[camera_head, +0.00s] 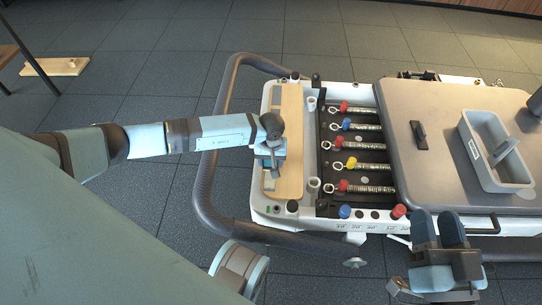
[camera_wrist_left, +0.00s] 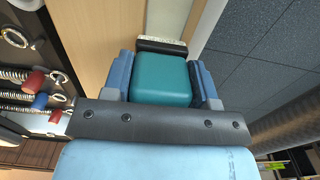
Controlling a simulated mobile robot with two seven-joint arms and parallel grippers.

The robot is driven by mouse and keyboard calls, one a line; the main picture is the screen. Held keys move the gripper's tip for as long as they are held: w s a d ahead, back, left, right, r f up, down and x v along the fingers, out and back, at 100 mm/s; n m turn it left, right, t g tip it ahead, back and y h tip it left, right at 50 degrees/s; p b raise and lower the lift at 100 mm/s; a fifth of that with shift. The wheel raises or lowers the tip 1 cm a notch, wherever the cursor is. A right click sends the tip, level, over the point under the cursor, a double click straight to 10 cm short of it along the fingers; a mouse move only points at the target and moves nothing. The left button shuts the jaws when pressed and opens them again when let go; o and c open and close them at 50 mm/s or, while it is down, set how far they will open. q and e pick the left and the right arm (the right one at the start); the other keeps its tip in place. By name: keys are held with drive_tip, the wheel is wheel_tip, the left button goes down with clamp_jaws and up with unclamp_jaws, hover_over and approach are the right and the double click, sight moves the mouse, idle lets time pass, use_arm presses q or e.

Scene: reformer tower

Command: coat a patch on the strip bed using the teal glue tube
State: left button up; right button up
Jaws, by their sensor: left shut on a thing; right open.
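The teal glue tube (camera_wrist_left: 162,80) is between the two blue fingers of my left gripper (camera_wrist_left: 163,72) in the left wrist view. A dark band with a pale, rough edge shows at its far end. In the head view my left gripper (camera_head: 272,158) is shut over the pale wooden strip bed (camera_head: 291,112), near its middle, with a little teal visible. The strip bed also shows in the left wrist view (camera_wrist_left: 95,25). I cannot tell whether the tube touches the wood; no coated patch is clearly visible. My right gripper (camera_head: 438,232) is open and empty, at the lower right.
Several springs with coloured ends (camera_head: 358,145) lie in a black tray beside the strip bed. A grey padded platform (camera_head: 440,180) carries a grey caddy (camera_head: 493,165) and a dark handle (camera_head: 419,134). A dark curved rail (camera_head: 205,180) runs along the left end.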

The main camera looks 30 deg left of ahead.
use_arm(q)
drive_tip(key=shift+s+d, duration=0.25)
drive_tip(key=shift+s, duration=0.35)
drive_tip(key=shift+w+a+b, duration=0.3)
drive_tip(key=shift+w+a, duration=0.05)
drive_tip(key=shift+w, duration=0.45)
drive_tip(key=shift+w+a+b, duration=0.35)
drive_tip(key=shift+w+b, duration=0.2)
drive_tip(key=shift+w, duration=0.1)
drive_tip(key=shift+s+d, duration=0.1)
drive_tip(key=shift+s, duration=0.05)
drive_tip(key=shift+s+d+p, duration=0.3)
drive_tip(key=shift+s+p, duration=0.1)
drive_tip(key=shift+s, duration=0.3)
drive_tip(key=shift+s+d+p, duration=0.3)
drive_tip(key=shift+s+p, duration=0.05)
drive_tip(key=shift+s, duration=0.3)
drive_tip(key=shift+r+p, duration=1.95)
drive_tip(key=shift+r, duration=1.1)
drive_tip(key=shift+w, duration=0.1)
